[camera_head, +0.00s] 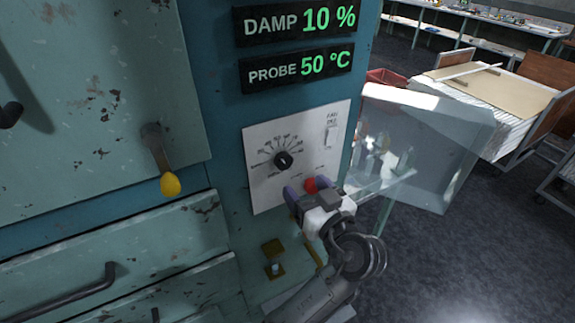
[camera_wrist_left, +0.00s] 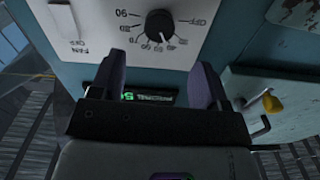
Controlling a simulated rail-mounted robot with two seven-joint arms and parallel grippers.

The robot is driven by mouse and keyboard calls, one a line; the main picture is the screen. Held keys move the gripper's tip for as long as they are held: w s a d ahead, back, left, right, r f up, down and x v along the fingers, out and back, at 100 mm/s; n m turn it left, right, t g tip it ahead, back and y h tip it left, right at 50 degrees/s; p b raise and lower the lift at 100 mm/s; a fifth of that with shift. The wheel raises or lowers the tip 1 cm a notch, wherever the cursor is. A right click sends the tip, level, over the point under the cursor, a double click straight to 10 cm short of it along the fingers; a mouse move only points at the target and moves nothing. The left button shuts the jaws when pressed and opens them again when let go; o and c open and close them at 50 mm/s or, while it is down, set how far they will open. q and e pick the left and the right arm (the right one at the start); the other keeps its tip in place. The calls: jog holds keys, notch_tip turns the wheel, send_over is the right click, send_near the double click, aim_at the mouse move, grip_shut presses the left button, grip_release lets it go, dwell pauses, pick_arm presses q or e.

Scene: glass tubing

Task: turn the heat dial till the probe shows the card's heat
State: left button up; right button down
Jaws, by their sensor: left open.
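The black heat dial (camera_head: 283,160) sits on a white panel with a printed scale around it, and it also shows at the top of the left wrist view (camera_wrist_left: 160,26). Its exact setting is too small to read. The probe display (camera_head: 297,68) reads 50 °C in green. My left gripper (camera_head: 318,192) is open and empty in front of the panel's lower part, below and right of the dial, apart from it. Its two purple fingers (camera_wrist_left: 160,72) are spread below the dial in the wrist view. I see no card. My right gripper is not in view.
A damp display (camera_head: 299,20) reads 10 %. A fan switch (camera_head: 331,134) is at the panel's upper right, and a red button (camera_head: 311,184) is by my fingers. A yellow-tipped lever (camera_head: 170,183) is left. A clear open door (camera_head: 425,145) stands right.

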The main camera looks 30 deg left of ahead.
aim_at(285, 165)
pick_arm(q)
jog(key=x, duration=0.8)
jog(key=shift+a, duration=0.1)
